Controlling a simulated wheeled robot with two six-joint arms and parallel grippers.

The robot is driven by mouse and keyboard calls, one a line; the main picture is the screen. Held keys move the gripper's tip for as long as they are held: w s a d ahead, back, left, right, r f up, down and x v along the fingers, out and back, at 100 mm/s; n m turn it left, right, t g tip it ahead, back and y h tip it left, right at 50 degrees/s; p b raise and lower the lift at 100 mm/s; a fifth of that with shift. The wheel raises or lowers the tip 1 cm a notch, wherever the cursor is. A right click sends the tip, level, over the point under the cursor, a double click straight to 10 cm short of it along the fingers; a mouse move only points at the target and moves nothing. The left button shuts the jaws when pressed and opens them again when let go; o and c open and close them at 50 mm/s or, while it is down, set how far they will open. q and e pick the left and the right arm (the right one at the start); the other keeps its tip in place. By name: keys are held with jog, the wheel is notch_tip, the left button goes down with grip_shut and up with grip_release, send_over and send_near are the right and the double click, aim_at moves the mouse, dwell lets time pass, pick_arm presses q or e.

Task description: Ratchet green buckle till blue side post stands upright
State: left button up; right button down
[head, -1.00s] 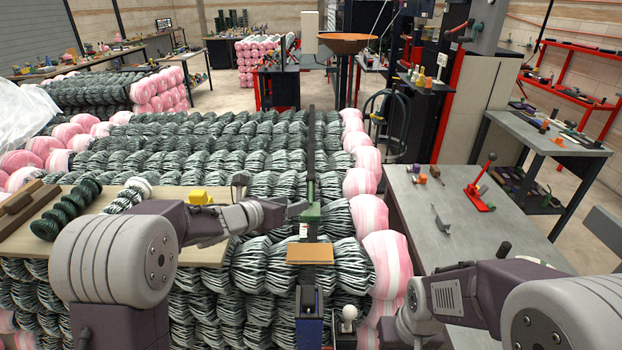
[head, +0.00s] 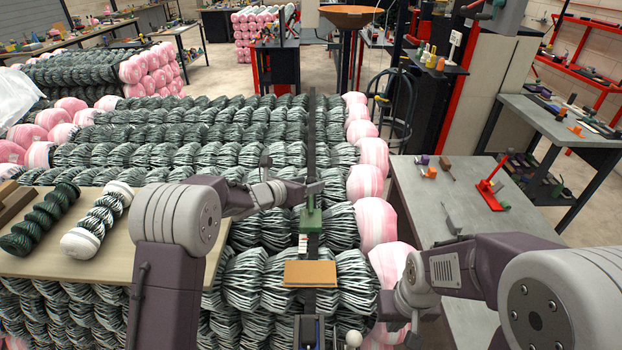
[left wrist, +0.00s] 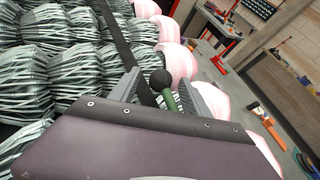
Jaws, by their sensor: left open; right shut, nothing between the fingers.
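The green buckle (head: 311,220) sits on the dark strap (head: 312,150) running over the striped mesh rolls. My left gripper (head: 318,188) is at the strap, just beyond the buckle. In the left wrist view my open left gripper (left wrist: 168,92) has a dark ball knob on a green handle (left wrist: 170,101) showing between its grey fingers; I cannot tell if they touch it. A dark blue post (head: 308,333) shows at the bottom edge, below the tan pad (head: 311,273); its lower part is cut off and its tilt is unclear. My right wrist is at lower right; its fingers are out of view.
A wooden board (head: 100,250) with two short rolls lies at left. A grey workbench (head: 455,185) with a red lever tool (head: 490,187) stands at right. Pink roll ends (head: 390,238) border the stack. A white ball knob (head: 353,340) is near the bottom edge.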

pick_arm(q)
jog(key=shift+x, duration=0.8)
jog(key=shift+s+r, duration=0.1)
jog(key=shift+s, duration=0.1)
jog(key=shift+w, duration=0.1)
grip_shut()
dwell(0.6)
